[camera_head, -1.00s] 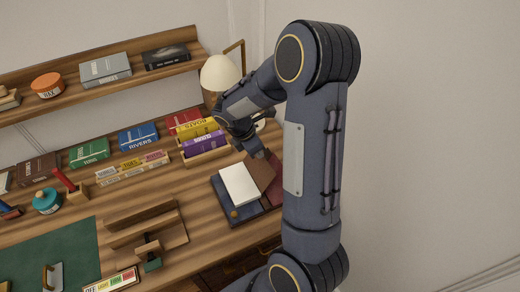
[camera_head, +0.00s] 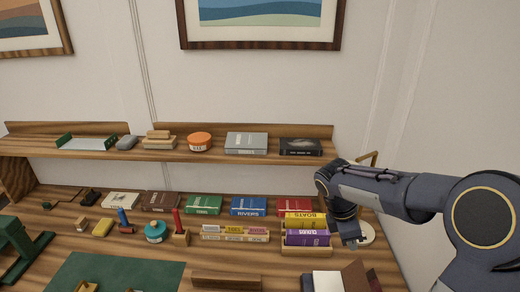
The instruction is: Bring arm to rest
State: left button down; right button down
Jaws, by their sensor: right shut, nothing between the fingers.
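My right arm comes in from the right edge and reaches over the right end of the desk. My right gripper (camera_head: 352,244) points down and is shut and empty. It is beside the wooden holder (camera_head: 306,252) with the yellow book (camera_head: 304,219) and the purple book (camera_head: 306,238), on their right. Below it in the picture lie an open brown book or folder (camera_head: 358,278) and a white pad (camera_head: 328,284), both cut by the bottom edge. My left gripper is not in view.
The lamp base (camera_head: 366,233) stands close behind the right gripper. A shelf (camera_head: 190,155) runs above the desk with a grey book (camera_head: 246,143), a black book (camera_head: 300,147) and an orange tin (camera_head: 199,141). Flat books line the desk's back. A green mat (camera_head: 120,272) lies front left.

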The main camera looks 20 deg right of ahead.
jog(key=s+a+r+m+t+y, duration=0.1)
jog(key=s+a+m+t+y, duration=0.2)
jog(key=s+a+m, duration=0.4)
jog(key=s+a+r+m+t+y, duration=0.2)
jog(key=s+a+m+t+y, duration=0.1)
jog(key=s+a+m, duration=0.5)
jog(key=shift+s+r+m+t+y, duration=0.25)
jog(key=shift+s+m+t+y, duration=0.25)
jog(key=shift+s+y, duration=0.55)
jog(key=shift+s, duration=0.15)
